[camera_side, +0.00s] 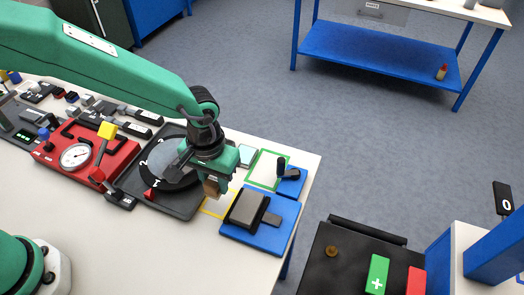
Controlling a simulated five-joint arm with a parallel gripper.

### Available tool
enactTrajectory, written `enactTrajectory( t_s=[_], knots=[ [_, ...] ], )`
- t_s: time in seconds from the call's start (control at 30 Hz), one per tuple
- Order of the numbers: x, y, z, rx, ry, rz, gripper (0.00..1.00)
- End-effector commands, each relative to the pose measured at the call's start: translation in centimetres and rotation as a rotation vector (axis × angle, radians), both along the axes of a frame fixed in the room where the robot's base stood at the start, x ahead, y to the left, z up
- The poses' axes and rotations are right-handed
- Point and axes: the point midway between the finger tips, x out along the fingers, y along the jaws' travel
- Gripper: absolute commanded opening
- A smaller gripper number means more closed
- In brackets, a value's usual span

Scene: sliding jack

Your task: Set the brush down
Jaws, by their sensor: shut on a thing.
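My gripper (213,172) hangs over the near part of the work table and points down. It is shut on the brush (212,188), whose small brown lower end shows just under the jaws. The rest of the brush is hidden by the gripper. The brush's lower end is close to a yellow outlined square (218,210) on the table; I cannot tell whether it touches the top. A green outlined square (262,182) lies to the right, with its middle bare.
A blue plate with a grey block (247,208) sits right of the brush. A blue base with a black crank (289,176) stands near the table's right edge. A black dial plate (178,205) and a red gauge panel (70,167) lie left. The front left tabletop is clear.

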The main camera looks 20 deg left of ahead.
Motion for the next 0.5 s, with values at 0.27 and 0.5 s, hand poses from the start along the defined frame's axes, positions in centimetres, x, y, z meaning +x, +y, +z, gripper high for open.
enactTrajectory(
  t_s=[0.27,0.5],
  knots=[
    [0.4,0.1,-0.3,0.0,0.0,0.0,0.07],
    [0.3,0.2,-2.5,0.002,0.002,0.0,0.07]
  ],
)
